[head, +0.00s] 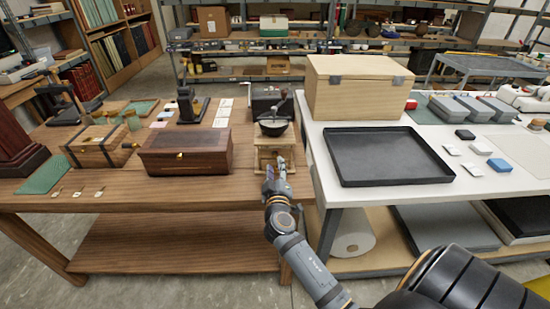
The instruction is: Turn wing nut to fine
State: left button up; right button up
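A small coffee grinder (262,151) stands at the right end of the wooden table. It has a pale wooden box body, a dark bowl (273,128) on top and a crank above the bowl. I cannot make out the wing nut; it is too small or hidden. My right gripper (275,172) is at the front of the grinder's box, low down, and covers part of it. I cannot tell whether it touches the box or whether its fingers are open or shut. My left gripper is not in view.
A dark wooden box (186,152) stands just left of the grinder, with a brass-trimmed chest (100,146) further left. A white table (325,185) on the right bears a black tray (386,156) and a large pale box (357,87). A narrow gap separates the tables.

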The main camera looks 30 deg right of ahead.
aim_at(275, 156)
jog(key=x, duration=0.4)
jog(key=shift+w, duration=0.1)
grip_shut()
